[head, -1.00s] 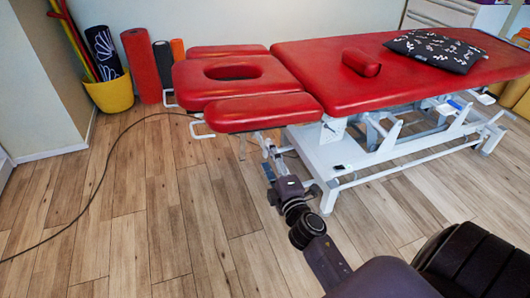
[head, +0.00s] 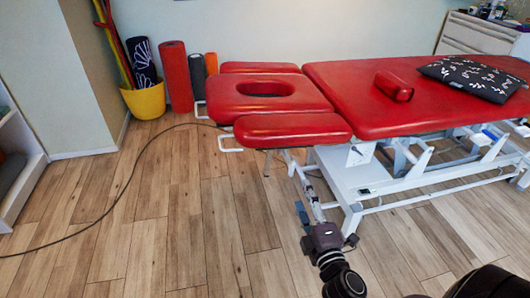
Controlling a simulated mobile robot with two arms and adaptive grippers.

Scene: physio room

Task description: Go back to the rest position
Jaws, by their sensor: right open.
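My right gripper (head: 307,202) is in the lower middle of the head view, in front of the near end of the red treatment table (head: 345,105). Its arm comes up from the bottom edge, and the fingers point away from me toward the table's white frame. The gripper is open, and I see nothing between its fingers. In the picture it overlaps the floor beside the frame; whether it touches the frame is hard to tell. My left gripper is not in view.
A red bolster (head: 394,86) and a black patterned cushion (head: 474,78) lie on the table. A yellow bucket (head: 145,101) and a red roll (head: 176,78) stand by the wall. A dark cable (head: 118,197) crosses the wooden floor. The floor at left is largely clear.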

